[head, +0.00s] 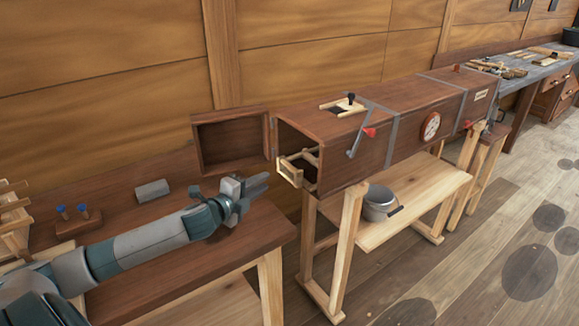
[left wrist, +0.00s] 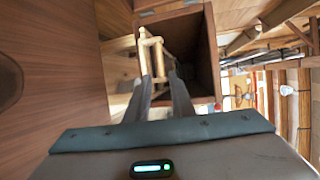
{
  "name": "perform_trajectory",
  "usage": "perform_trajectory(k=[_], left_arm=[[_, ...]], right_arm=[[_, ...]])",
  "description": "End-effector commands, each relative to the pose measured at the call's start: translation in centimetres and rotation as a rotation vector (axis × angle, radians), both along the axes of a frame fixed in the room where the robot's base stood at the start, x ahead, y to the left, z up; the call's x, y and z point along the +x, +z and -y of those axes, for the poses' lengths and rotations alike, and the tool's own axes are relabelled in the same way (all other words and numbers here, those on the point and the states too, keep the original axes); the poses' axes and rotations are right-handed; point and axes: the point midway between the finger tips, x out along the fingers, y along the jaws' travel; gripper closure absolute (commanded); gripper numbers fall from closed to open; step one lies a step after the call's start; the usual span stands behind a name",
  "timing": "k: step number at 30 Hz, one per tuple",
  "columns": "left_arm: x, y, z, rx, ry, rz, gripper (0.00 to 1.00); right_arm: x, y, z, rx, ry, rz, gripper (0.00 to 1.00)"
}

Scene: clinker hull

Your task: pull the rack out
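The rack (head: 290,171) is a pale wooden frame in the open end of the long brown wooden box (head: 340,132), its front end showing at the mouth. In the left wrist view, the rack's end (left wrist: 150,45) is just ahead of my fingers. My left gripper (head: 262,184) is in front of the box mouth, to the left of the rack and apart from it in the head view. The rack's far part is hidden inside the box. My right gripper is not in view.
The box's door (head: 232,142) hangs open to the left, near the wall. The box rests on a wooden stand, with a metal pot (head: 378,202) on the shelf below. A grey block (head: 152,191) and a peg stand (head: 78,222) are on the left bench (head: 215,262).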

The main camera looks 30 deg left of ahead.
Motion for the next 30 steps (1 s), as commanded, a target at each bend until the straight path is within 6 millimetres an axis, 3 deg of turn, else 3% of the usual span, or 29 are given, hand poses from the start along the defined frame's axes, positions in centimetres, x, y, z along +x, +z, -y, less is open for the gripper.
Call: perform_trajectory(k=[30], left_arm=[[13.3,-2.2,0.0,-0.002,0.0,0.0,0.78]], right_arm=[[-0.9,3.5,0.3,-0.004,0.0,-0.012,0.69]])
